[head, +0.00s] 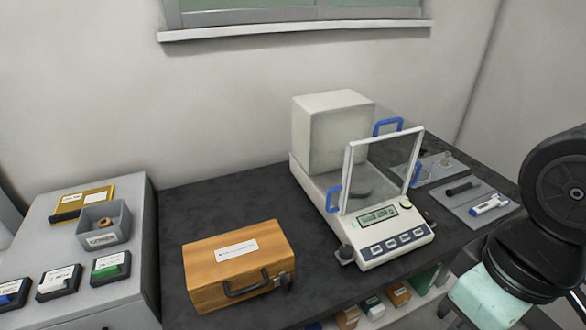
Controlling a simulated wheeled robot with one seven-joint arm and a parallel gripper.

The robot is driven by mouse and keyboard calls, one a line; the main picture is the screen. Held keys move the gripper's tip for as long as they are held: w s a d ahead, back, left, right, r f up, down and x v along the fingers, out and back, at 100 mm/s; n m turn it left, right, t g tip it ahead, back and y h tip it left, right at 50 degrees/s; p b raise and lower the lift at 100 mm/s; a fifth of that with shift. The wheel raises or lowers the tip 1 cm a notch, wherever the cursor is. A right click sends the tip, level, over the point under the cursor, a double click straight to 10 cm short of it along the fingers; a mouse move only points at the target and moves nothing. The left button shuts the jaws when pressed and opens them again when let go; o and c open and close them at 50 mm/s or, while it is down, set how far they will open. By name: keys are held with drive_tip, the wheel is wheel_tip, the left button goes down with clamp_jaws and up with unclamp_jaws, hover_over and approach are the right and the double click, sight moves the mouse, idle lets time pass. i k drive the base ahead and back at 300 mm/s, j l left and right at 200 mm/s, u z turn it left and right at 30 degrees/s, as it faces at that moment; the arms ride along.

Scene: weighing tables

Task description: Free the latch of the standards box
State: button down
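The standards box (238,262) is an orange-brown wooden case with a white label on its lid. It lies shut on the dark bench at the front, left of the balance. A dark carry handle (247,286) is on its front face. A small dark latch (284,281) is at the right end of that face; whether it is fastened is too small to tell. My arm comes in at the right edge, well to the right of the box and apart from it. My gripper's fingers are not in view.
A balance (385,245) with a clear draft shield and blue handles stands close right of the box. Grey trays (468,200) with small tools lie behind right. A grey cabinet (100,260) with labelled cases stands left. Small boxes (372,308) sit on a shelf below the bench's front edge.

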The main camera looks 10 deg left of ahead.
sight(284, 284)
drive_tip(key=k+l+u, duration=0.1)
drive_tip(key=u, duration=0.3)
drive_tip(key=k+u, duration=0.1)
drive_tip(key=u, duration=0.3)
drive_tip(key=k+u, duration=0.15)
drive_tip(key=u, duration=0.2)
